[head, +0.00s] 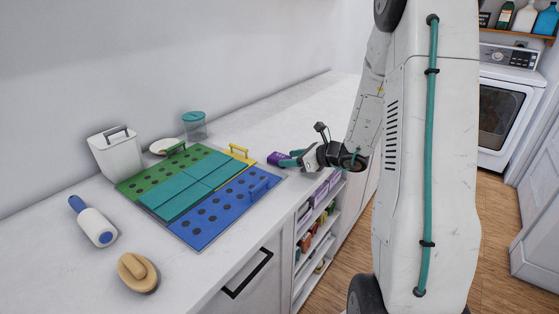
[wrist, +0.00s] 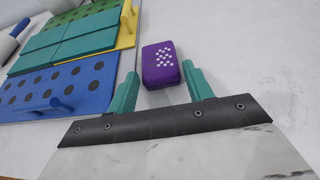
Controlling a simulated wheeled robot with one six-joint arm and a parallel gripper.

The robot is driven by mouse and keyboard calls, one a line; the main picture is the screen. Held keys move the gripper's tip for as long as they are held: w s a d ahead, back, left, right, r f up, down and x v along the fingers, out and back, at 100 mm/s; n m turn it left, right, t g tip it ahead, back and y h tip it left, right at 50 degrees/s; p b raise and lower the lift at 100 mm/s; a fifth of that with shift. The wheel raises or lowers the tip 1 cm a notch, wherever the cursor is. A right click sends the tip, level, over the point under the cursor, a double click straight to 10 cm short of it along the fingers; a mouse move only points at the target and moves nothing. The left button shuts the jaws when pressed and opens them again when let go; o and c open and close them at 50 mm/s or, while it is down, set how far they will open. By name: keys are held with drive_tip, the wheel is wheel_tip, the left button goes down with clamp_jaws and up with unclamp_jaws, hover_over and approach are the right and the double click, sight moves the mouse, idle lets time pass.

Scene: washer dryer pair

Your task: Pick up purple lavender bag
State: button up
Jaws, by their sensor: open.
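The purple lavender bag (wrist: 162,65) lies flat on the white counter, with a patch of white dots on its top. It also shows in the head view (head: 279,158), partly hidden by my gripper. My gripper (wrist: 164,82) is open, with its two teal fingers apart. In the wrist view the bag sits at and just beyond the fingertips, between their lines, nearer the middle. I cannot tell whether either finger touches it. In the head view my gripper (head: 289,158) reaches low over the counter from the right.
A board of green, teal, yellow and blue panels (head: 222,217) with upright handles lies left of the bag. The counter behind is clear.

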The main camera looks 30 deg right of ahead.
drive_tip(key=shift+x, duration=1.5)
drive_tip(key=c, duration=0.6)
drive_tip(key=shift+r, duration=0.1)
